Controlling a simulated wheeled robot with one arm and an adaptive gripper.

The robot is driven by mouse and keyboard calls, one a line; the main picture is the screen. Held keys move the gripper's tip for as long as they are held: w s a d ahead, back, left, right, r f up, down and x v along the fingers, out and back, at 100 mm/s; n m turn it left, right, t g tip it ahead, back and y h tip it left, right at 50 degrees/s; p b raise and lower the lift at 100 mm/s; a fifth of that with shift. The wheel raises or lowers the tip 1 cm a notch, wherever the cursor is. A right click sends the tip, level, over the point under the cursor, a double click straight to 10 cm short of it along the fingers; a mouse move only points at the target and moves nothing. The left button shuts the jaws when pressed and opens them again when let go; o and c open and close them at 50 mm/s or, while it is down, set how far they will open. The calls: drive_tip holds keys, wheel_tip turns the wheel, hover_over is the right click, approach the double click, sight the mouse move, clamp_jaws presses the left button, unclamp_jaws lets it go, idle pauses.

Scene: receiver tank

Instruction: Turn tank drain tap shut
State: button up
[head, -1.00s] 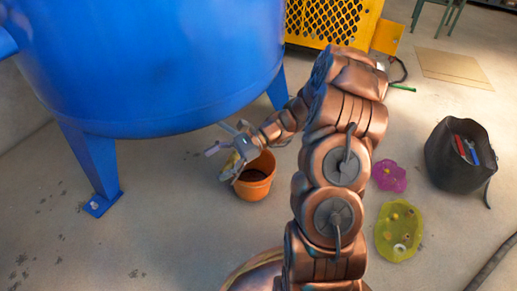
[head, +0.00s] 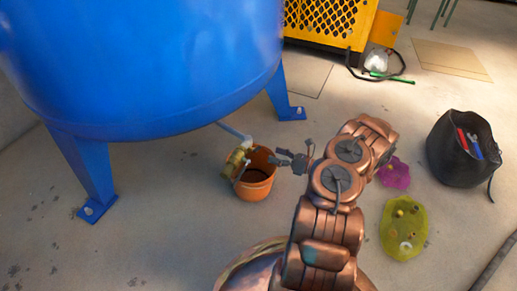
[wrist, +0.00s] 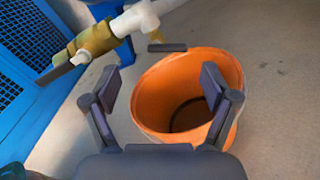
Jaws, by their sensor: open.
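The drain tap (head: 237,160) is a brass valve on a pale pipe (head: 233,132) under the blue tank (head: 150,60). In the wrist view the brass tap (wrist: 97,38) is at the upper left, on the white pipe (wrist: 135,19). A pale and dark bar, perhaps its lever (wrist: 62,72), extends to the lower left; its setting is hard to tell. My gripper (head: 278,157) is to the right of the tap, apart from it. In the wrist view its fingers (wrist: 157,88) are spread and empty.
An orange pot (head: 256,188) stands on the floor below the tap. Blue tank legs (head: 88,175) flank it. A black bag of tools (head: 460,160), a purple dish (head: 395,173) and a yellow-green dish (head: 403,230) lie to the right. Floor at front left is clear.

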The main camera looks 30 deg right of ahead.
sight(259, 149)
drive_tip(key=shift+m+h, duration=0.3)
drive_tip(key=shift+d+b+x, duration=0.15)
drive_tip(key=shift+b+x, duration=0.7)
drive_tip(key=shift+x, duration=0.9)
drive_tip(key=shift+d+b+x, duration=0.15)
drive_tip(key=shift+b+x, duration=0.65)
drive_tip(key=shift+x, duration=1)
drive_tip(key=shift+w+f, duration=0.2)
drive_tip(key=c, duration=1.2)
